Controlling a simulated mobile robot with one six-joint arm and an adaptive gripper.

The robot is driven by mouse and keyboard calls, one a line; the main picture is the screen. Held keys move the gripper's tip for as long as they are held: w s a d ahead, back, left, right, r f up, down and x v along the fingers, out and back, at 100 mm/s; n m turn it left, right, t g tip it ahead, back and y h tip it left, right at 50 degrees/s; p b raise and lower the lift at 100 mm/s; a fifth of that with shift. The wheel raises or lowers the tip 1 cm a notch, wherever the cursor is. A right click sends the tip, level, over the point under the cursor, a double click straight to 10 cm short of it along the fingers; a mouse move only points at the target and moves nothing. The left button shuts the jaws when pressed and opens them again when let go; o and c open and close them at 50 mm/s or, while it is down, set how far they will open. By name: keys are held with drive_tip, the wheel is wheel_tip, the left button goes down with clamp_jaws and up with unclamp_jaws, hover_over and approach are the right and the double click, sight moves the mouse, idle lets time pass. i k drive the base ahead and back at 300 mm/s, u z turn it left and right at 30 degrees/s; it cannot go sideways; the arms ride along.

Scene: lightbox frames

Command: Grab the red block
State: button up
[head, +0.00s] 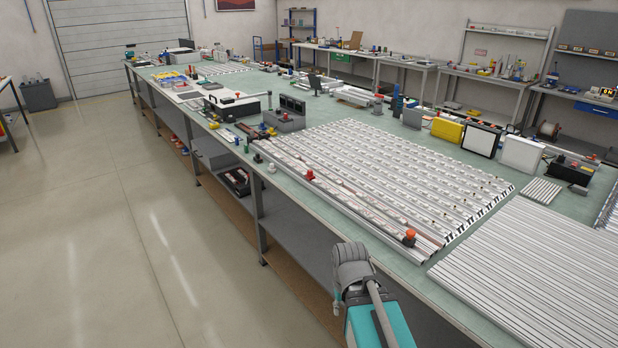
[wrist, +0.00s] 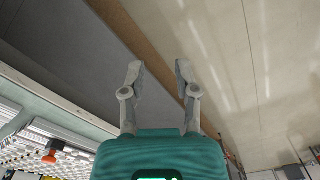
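No plain red block stands out clearly. A small orange-red piece on a dark base (head: 409,236) sits at the front edge of the bench, on the end of the rail rows. What looks like the same piece (wrist: 52,148) shows at the lower left of the wrist view. I cannot tell which is the block. My gripper (wrist: 159,72) is open and empty, its fingers apart, off the bench's front side, apart from these pieces. My arm shows at the bottom of the head view.
The long green-topped bench (head: 345,126) carries rows of silver rails (head: 400,180), boxes and small tools. A lower shelf (head: 300,225) runs beneath it. The floor (head: 130,230) to the left is open. More benches (head: 440,70) line the back wall.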

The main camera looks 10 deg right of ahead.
sight(310, 176)
drive_tip(key=u, duration=0.25)
drive_tip(key=i, duration=1.5)
